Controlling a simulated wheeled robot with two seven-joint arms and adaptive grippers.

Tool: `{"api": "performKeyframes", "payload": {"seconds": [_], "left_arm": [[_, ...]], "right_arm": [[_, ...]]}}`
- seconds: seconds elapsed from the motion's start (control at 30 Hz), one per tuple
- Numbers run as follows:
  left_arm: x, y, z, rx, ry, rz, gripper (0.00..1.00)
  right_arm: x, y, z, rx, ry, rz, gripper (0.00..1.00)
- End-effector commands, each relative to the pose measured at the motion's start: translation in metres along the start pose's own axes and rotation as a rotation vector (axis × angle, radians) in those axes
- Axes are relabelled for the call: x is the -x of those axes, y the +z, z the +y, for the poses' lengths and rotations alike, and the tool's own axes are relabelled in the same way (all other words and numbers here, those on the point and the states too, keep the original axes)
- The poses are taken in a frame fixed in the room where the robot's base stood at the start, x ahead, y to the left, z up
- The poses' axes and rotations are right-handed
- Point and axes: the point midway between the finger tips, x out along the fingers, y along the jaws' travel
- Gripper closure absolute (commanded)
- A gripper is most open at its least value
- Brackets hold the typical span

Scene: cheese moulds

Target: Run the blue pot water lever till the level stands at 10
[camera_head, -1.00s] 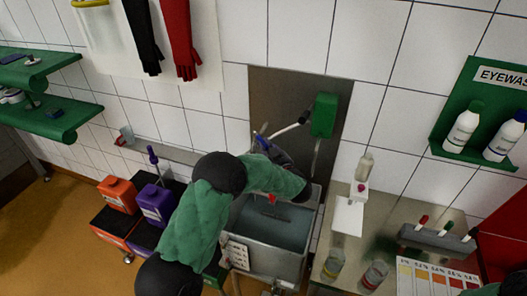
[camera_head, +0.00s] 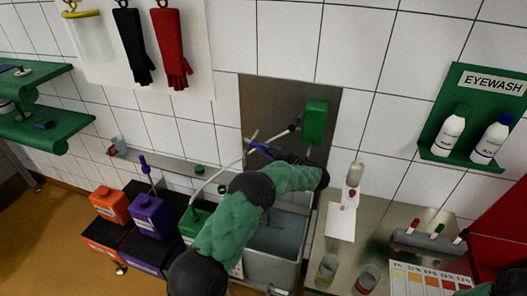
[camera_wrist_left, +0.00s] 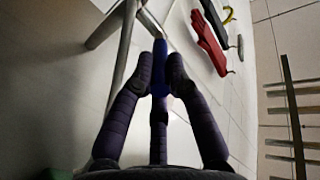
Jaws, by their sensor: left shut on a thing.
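The blue-handled water lever (camera_head: 258,147) is at the wall, above the back edge of the metal pot, in the head view. My left gripper (camera_head: 272,152) is around its handle, with my green-sleeved arm bent in front. In the left wrist view, the dark fingers of the left gripper (camera_wrist_left: 160,72) are shut on either side of the blue handle (camera_wrist_left: 159,88). The pot (camera_head: 262,268) is a grey square tank holding water (camera_head: 278,238). My arm covers part of the pot, and I cannot read the level. My right gripper is out of view.
A green wall box (camera_head: 316,122) with a pale hose is right of the lever. Orange (camera_head: 110,203), purple (camera_head: 150,217) and green (camera_head: 192,224) canisters stand left of the pot. A metal bench (camera_head: 395,225) with jars and a colour chart lies to the right.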

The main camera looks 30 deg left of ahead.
Motion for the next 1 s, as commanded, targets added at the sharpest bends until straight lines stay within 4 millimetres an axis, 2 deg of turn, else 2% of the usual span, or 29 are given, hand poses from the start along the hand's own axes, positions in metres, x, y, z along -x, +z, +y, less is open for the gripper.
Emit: {"api": "performKeyframes", "payload": {"seconds": [0.27,0.3,0.37,0.4,0.77,0.87,1.0], "left_arm": [[0.0,-0.001,0.0,0.001,0.0,0.001,1.0],[0.0,-0.001,0.0,0.001,0.0,0.001,0.8],[0.0,-0.001,0.0,0.001,0.001,0.001,0.63],[0.0,-0.001,0.0,0.001,0.001,0.001,0.59],[0.003,0.0,0.0,0.0,0.001,0.0,0.59],[0.011,0.0,0.001,0.0,0.003,0.0,0.59],[0.035,0.0,0.001,-0.001,0.005,0.002,0.59]], "right_arm": [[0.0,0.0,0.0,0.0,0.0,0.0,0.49],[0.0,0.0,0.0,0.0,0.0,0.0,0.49],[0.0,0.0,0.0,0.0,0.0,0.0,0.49],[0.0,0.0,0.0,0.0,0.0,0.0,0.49],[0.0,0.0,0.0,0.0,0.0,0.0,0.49],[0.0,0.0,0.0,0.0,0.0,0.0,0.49],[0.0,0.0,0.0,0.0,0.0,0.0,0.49]]}}
